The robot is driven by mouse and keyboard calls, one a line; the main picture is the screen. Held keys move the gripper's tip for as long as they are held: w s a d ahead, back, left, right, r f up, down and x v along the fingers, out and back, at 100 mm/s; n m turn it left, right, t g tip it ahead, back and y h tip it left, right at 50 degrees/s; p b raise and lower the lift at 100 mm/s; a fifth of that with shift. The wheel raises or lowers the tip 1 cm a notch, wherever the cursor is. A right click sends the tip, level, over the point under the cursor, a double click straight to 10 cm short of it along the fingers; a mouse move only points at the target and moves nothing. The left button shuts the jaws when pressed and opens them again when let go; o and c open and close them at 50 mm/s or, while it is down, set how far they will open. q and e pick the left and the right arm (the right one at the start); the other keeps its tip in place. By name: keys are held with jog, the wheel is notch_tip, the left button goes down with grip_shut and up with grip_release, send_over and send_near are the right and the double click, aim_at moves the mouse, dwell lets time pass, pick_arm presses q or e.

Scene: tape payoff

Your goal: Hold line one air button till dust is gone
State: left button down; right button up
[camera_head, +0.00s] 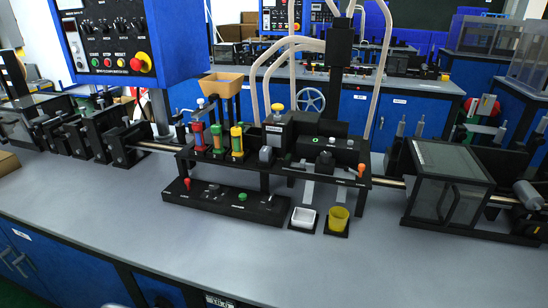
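A black low control panel (222,203) lies on the grey bench in front of the central machine. It carries a green button (242,197), a small red-tipped lever (187,183) and dark knobs. I cannot read its labels, so I cannot tell which control is the air button. The central black machine (318,150) stands behind it, with pale hoses (292,42) running to its top. I cannot make out dust at this size. Neither of my grippers is in view.
A blue control box (110,40) with red, green and yellow buttons hangs at upper left. A white dish (303,217) and yellow cup (338,219) stand right of the panel. A dark clear-sided box (447,180) is at right. The front of the bench (250,250) is clear.

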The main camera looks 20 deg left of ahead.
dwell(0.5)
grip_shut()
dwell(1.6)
